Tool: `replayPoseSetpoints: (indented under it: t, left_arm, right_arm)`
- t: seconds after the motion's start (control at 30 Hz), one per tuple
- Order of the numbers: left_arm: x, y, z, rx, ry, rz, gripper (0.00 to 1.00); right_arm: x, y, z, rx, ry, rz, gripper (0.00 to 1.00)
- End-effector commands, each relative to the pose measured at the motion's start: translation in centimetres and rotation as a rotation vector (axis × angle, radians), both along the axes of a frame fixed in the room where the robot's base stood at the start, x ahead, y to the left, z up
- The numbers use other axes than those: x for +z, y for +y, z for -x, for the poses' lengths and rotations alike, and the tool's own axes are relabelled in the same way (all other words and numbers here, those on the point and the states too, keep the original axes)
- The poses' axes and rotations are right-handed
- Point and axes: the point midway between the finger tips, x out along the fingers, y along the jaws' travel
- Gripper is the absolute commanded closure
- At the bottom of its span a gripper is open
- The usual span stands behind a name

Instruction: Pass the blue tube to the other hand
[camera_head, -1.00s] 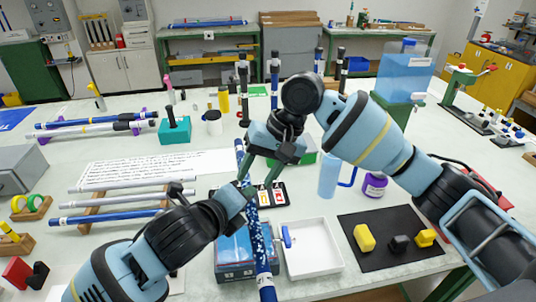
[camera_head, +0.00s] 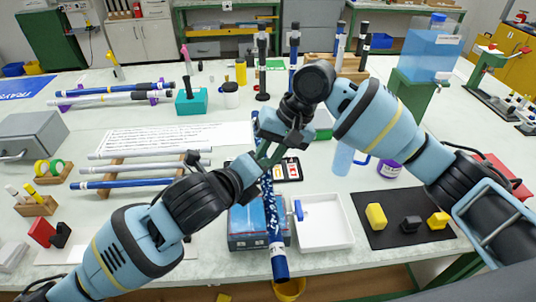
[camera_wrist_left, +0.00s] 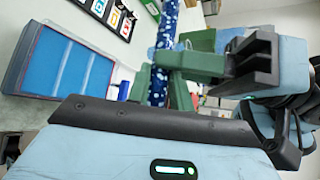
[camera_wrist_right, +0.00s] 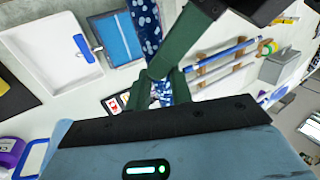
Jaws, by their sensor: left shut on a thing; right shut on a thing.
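The blue tube (camera_head: 274,235), dark blue with white speckles, is held in the air at a steep tilt, its plain blue lower end over the table's front edge. My left gripper (camera_head: 260,172) is shut on it. My right gripper (camera_head: 272,153) is shut on it close by, slightly higher in the head view. The tube also shows between the green fingers of the left gripper in the left wrist view (camera_wrist_left: 163,60) and in the right wrist view (camera_wrist_right: 147,28). The grippers hide part of its middle, and its upper part is hard to make out.
Below the tube are a blue-topped box (camera_head: 243,228) and a white tray (camera_head: 325,236). A black mat (camera_head: 395,232) with yellow and black blocks lies right. A rack (camera_head: 115,175) with several tubes stands left. A blue water tank (camera_head: 430,60) stands at back right.

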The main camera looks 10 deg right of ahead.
Motion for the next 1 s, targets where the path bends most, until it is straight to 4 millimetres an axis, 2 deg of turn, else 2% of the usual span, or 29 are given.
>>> replayPoseSetpoints:
  t: [0.03,0.07,0.23,0.63,1.0]
  left_arm:
    - [0.0,0.0,0.0,0.001,-0.001,0.000,1.00]
    - [0.0,0.0,0.0,0.001,-0.001,0.000,0.75]
    - [0.0,0.0,0.0,0.001,-0.001,0.000,0.53]
    - [0.3,0.5,0.4,0.002,-0.001,0.000,0.53]
    - [3.0,3.9,4.5,0.000,-0.004,-0.001,0.53]
  right_arm:
    - [0.0,-0.1,0.0,-0.001,0.000,0.001,1.00]
    - [0.0,-0.1,0.0,-0.001,0.000,0.001,1.00]
    - [0.0,-0.1,0.0,-0.001,0.000,0.001,1.00]
    - [0.0,0.0,0.0,-0.001,0.000,0.001,1.00]
    - [0.0,0.0,0.0,-0.001,0.000,0.001,1.00]
